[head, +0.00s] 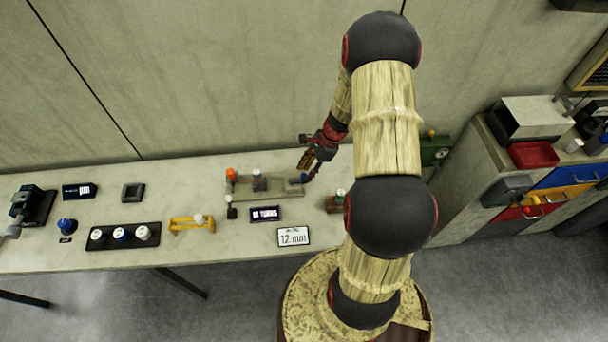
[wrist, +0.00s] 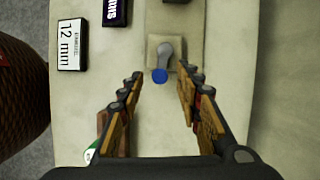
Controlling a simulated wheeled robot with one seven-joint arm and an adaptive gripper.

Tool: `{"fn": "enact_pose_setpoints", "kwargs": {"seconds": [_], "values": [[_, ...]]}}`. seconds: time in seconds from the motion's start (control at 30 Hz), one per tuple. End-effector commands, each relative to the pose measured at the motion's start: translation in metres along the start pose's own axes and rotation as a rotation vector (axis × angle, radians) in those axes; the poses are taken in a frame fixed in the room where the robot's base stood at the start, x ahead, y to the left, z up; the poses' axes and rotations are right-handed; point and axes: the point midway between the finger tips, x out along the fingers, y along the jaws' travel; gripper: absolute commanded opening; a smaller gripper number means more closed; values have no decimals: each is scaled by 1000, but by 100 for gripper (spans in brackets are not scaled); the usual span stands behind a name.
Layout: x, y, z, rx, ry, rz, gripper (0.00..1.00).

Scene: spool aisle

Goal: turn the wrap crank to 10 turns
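The wrap crank is a grey lever (wrist: 166,54) ending in a blue knob (wrist: 160,76); it stands at the end of a beige fixture (wrist: 152,44). In the head view, the blue knob (head: 305,178) is at the fixture's right end. My gripper (wrist: 158,82) is open and empty, with its fingers either side of the knob and apart from it. In the head view, my gripper (head: 307,160) is just above and behind the knob. A dark display (head: 265,214) reads TURNS; its number is too small to read surely. A white card (head: 293,237) reads 12 mm.
An orange knob (head: 231,174) is at the fixture's left end. A yellow stand (head: 190,224) and a black tray (head: 123,236) of several spools are on the bench to the left. A small brown block with a green-and-white top (head: 339,197) is close on the right.

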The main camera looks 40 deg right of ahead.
Motion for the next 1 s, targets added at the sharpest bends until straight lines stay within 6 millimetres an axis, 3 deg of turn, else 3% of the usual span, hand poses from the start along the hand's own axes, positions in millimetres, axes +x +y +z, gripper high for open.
{"fn": "enact_pose_setpoints", "kwargs": {"seconds": [0.2, 0.43, 0.6, 1.0], "values": [[-47, -2, 0, 0, 0, -4, 34], [-81, -1, 0, 0, 0, -2, 34], [-90, -1, 0, 0, 0, -1, 34], [-91, 0, 0, 0, 0, 0, 34]]}}
